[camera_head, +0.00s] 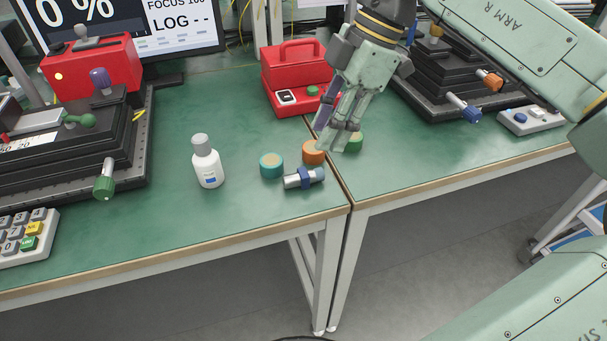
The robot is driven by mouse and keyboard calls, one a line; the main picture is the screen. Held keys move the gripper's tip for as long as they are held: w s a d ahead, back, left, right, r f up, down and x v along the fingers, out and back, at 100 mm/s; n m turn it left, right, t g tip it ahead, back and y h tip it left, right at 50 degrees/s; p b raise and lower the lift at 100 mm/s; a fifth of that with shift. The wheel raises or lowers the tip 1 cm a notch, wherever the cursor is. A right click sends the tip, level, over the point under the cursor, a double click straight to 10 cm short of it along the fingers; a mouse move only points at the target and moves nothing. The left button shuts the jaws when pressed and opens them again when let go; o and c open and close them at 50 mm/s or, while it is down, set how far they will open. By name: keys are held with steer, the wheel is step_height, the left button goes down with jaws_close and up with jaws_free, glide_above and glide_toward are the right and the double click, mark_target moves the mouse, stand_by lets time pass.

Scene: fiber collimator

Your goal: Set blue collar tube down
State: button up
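The blue collar tube (304,178) is a short silver cylinder with a dark blue band. It lies on its side on the green table, near the front edge and close to the seam between two tables. My gripper (338,143) points down just behind and to the right of it, over the orange and green round pieces. The gripper appears apart from the tube. The fingers overlap in this view, so their opening is unclear.
A teal round piece (271,165), an orange one (313,153) and a green one (355,141) stand close by. A white bottle (207,163) is to the left. A red box (295,79) is behind. Black stages stand left (135,150) and right. Clear table lies front left.

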mark_target(304, 172)
steer(key=x, duration=0.9)
steer(key=shift+w, duration=0.2)
jaws_close()
